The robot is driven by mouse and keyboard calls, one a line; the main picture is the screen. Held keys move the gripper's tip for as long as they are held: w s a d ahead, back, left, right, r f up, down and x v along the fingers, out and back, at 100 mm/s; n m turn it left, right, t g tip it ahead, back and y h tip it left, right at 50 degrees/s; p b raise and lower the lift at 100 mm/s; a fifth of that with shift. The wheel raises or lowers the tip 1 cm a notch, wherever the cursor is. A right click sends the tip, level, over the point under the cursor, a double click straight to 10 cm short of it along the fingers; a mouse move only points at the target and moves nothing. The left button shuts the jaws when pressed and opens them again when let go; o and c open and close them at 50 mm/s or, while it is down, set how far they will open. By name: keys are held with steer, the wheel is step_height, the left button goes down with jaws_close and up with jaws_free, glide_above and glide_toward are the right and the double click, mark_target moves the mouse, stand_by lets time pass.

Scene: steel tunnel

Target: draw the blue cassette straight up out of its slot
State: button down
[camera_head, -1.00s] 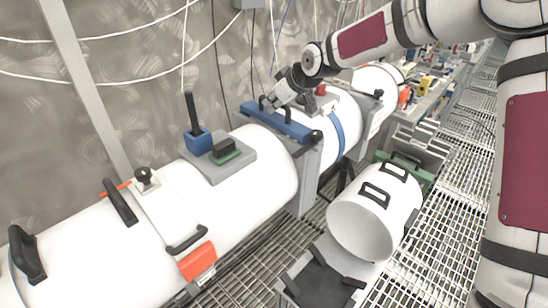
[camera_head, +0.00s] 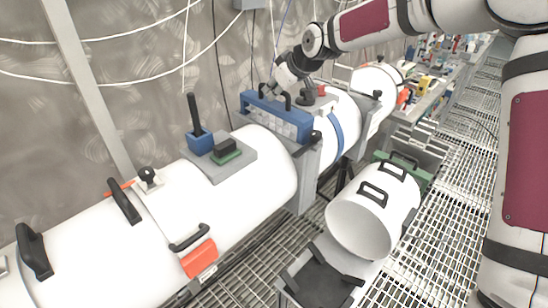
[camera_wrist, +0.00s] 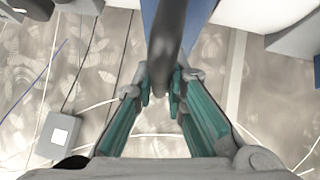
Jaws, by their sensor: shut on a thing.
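The blue cassette (camera_head: 296,122) is a long bar with a pale ribbed panel below its blue top. It stands raised above the white cylinder near the middle of the head view; whether its lower end is clear of the slot is hidden. My gripper (camera_head: 275,94) is at the cassette's top, shut on its black handle. In the wrist view my gripper (camera_wrist: 161,86) has its teal fingers on both sides of the black handle (camera_wrist: 166,42). A strip of the blue cassette (camera_wrist: 200,14) shows behind the handle.
A blue block with a black upright handle (camera_head: 199,138) and a green-edged black block (camera_head: 226,151) sit on a grey plate at left. A red knob (camera_head: 321,91) is close to the right of my gripper. White cables hang behind.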

steer(key=shift+r, duration=0.2)
steer(key=shift+r+p, duration=0.45)
steer(key=shift+r, duration=3.1)
step_height(320, 180, up, 7)
